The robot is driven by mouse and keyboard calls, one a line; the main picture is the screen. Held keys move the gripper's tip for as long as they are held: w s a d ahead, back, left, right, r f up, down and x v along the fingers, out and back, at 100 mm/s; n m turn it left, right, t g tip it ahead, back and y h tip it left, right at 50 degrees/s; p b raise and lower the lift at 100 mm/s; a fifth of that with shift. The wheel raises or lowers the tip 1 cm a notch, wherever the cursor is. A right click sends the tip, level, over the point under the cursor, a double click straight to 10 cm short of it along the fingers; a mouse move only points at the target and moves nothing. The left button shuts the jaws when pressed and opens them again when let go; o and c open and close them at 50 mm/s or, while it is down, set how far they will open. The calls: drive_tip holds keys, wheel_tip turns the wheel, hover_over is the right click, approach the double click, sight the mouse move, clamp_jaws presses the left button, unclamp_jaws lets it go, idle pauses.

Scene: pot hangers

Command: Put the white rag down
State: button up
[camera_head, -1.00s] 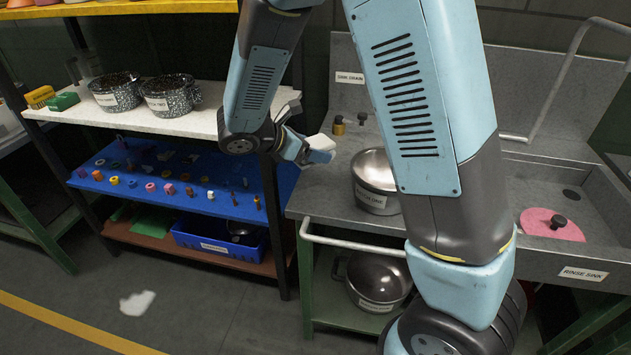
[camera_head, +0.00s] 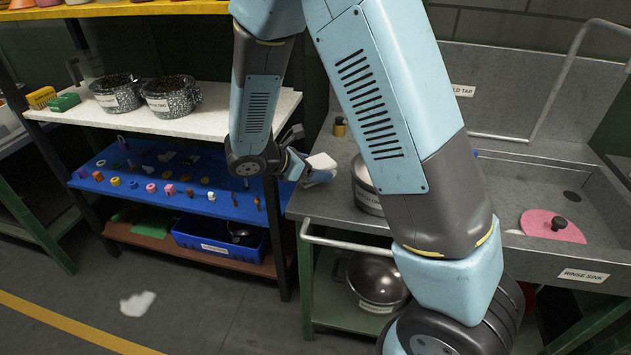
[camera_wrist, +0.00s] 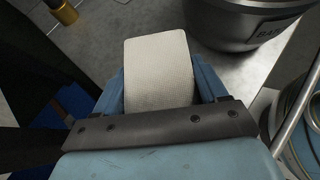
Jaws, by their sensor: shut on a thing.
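The white rag (camera_wrist: 158,75) is a pale, textured pad held between the fingers of my gripper (camera_wrist: 160,92) in the wrist view. In the head view the rag (camera_head: 321,161) shows as a small white block at the tip of my gripper (camera_head: 318,173). My gripper is shut on it, over the left end of the grey steel counter (camera_head: 325,205), left of a steel pot (camera_head: 366,190). I cannot tell whether the rag touches the counter. The pot is partly hidden by my arm in the head view.
A brass-coloured fitting (camera_head: 339,127) stands behind the gripper. The rinse sink (camera_head: 600,210) with a pink disc (camera_head: 545,222) is at right. A shelf rack at left holds speckled pots (camera_head: 172,97) and a blue pegboard (camera_head: 150,190). A white patch (camera_head: 137,303) lies on the floor.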

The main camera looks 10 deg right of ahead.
sight(315, 189)
drive_tip(key=shift+f, duration=2.05)
drive_tip(key=shift+f, duration=0.1)
drive_tip(key=o, duration=1.1)
drive_tip(key=v, duration=1.2)
